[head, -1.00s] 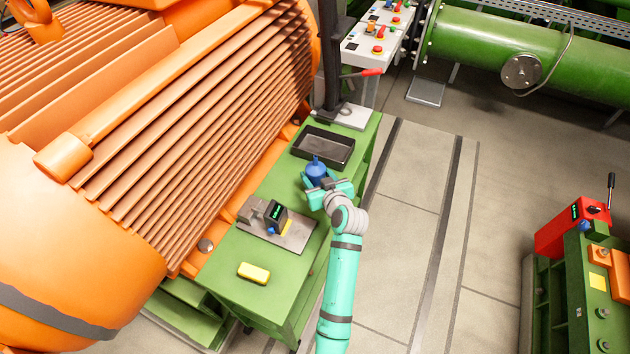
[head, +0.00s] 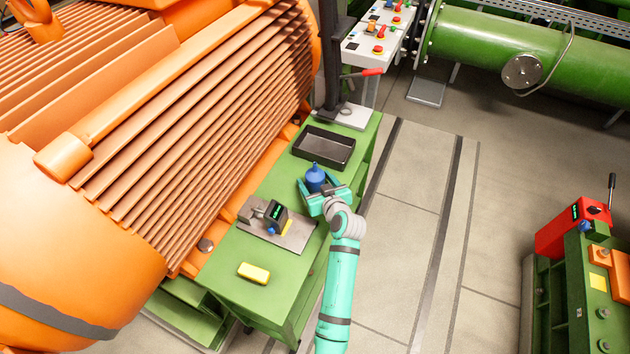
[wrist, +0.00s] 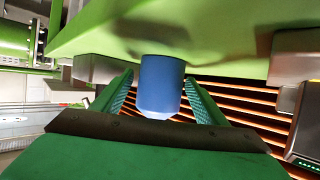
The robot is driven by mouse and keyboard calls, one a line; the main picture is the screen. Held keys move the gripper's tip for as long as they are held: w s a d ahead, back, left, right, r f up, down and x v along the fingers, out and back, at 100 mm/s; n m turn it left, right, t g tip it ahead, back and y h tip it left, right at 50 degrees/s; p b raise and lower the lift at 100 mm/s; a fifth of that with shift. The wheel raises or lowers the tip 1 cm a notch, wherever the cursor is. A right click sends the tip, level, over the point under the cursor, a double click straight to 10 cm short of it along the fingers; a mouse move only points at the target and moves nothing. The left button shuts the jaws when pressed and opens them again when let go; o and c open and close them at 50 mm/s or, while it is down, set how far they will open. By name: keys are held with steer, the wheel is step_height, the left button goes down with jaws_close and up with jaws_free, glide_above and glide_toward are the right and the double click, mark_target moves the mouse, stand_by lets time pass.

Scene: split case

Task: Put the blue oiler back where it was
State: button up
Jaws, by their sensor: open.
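The blue oiler (head: 315,176) is upright at the green bench (head: 222,272), on its right side just in front of the black tray. In the wrist view the blue oiler (wrist: 161,85) sits between the two fingers, with its end against the green bench surface (wrist: 200,28). My gripper (head: 322,192) is open around the oiler. In the wrist view the fingers of my gripper (wrist: 160,92) stand on both sides of it, with a gap visible on each side. The oiler's lower part is hidden by my gripper in the head view.
A black tray (head: 299,151) lies behind the oiler. A grey plate (head: 297,237) with a dark display device (head: 274,213) lies in front-left. A yellow block (head: 254,272) lies near the bench's front. The large orange ribbed machine (head: 190,110) borders the bench on the left.

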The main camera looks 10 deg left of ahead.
steer(key=shift+r, duration=0.1)
steer(key=shift+s+d+r, duration=0.1)
steer(key=shift+s, duration=0.05)
steer(key=v, duration=1.1)
steer(key=shift+s+d+r, duration=0.1)
steer(key=shift+s+d, duration=0.1)
steer(key=shift+s, duration=0.05)
